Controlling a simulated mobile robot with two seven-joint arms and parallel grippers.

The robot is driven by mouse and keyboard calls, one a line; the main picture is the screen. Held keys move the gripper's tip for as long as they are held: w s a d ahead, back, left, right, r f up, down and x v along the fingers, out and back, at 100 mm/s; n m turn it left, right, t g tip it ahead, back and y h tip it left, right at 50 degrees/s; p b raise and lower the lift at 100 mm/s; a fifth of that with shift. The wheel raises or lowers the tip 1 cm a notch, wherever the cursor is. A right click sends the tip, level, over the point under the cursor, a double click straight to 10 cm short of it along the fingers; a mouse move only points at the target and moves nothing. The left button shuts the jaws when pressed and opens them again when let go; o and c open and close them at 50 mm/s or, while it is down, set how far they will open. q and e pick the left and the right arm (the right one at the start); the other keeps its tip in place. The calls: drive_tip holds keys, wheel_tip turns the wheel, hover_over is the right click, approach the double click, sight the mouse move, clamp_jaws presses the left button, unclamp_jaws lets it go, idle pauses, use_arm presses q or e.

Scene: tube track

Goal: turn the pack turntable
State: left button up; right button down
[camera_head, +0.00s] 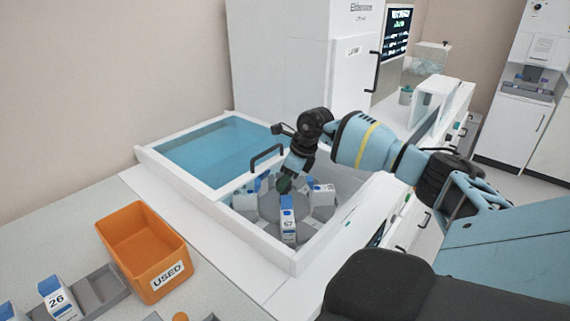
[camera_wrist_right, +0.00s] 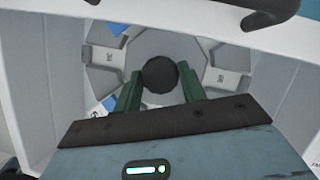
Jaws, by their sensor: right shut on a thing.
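The pack turntable (camera_head: 269,208) is a grey disc with slots, set in the open bay of a white machine. White and blue packs stand around its rim, among them one marked 57 (camera_head: 288,226) at the front and one at the right (camera_head: 321,194). In the right wrist view the turntable (camera_wrist_right: 160,44) has a round black knob (camera_wrist_right: 160,74) at its centre. My right gripper (camera_head: 284,184) reaches down to the middle of the turntable. Its green fingers (camera_wrist_right: 160,80) are shut on the knob, one on each side. My left gripper is out of view.
A clear blue lid (camera_head: 205,148) with a black handle (camera_head: 266,157) covers the bay's far part. White walls surround the turntable closely. An orange bin marked USED (camera_head: 165,277) and a grey rack (camera_head: 102,287) with a pack marked 26 (camera_head: 57,298) stand on the left counter.

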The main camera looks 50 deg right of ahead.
drive_tip(key=shift+r, duration=0.1)
drive_tip(key=c, duration=0.8)
unclamp_jaws()
drive_tip(key=shift+c, duration=0.2)
drive_tip(key=v, duration=0.7)
drive_tip(key=shift+s+r, duration=0.15)
drive_tip(key=shift+r, duration=0.2)
